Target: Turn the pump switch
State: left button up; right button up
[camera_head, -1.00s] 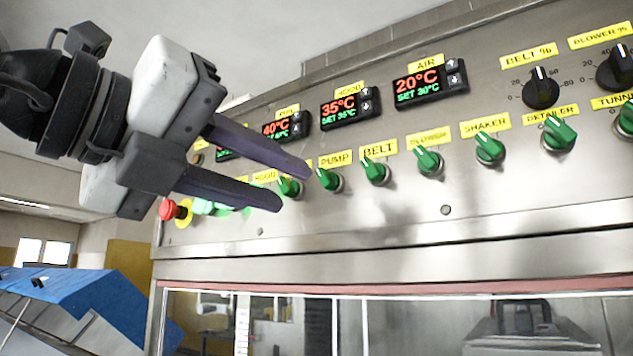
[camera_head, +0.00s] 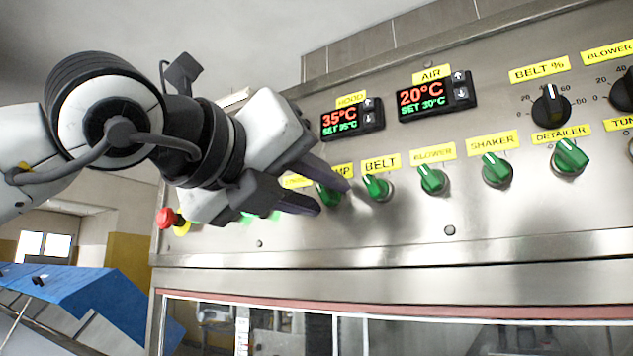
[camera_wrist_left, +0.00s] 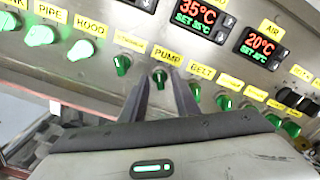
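The pump switch (camera_head: 328,196) is a green knob under a yellow PUMP label on the steel control panel. In the head view my left gripper (camera_head: 333,199) reaches it from the left, its two dark fingers apart and empty. The upper finger partly covers the knob and its label. In the left wrist view the pump switch (camera_wrist_left: 160,77) appears between the fingertips of my left gripper (camera_wrist_left: 161,82), with a finger on each side. I cannot tell whether either finger touches it. My right gripper is not in view.
The belt switch (camera_head: 377,187) sits close to the right of the pump switch, with more green knobs beyond. Another green knob (camera_wrist_left: 122,64) is close on the left. Temperature displays (camera_head: 352,119) are above. A red button (camera_head: 167,218) is at the panel's left end.

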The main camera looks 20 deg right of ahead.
pick_arm(q)
grip_shut()
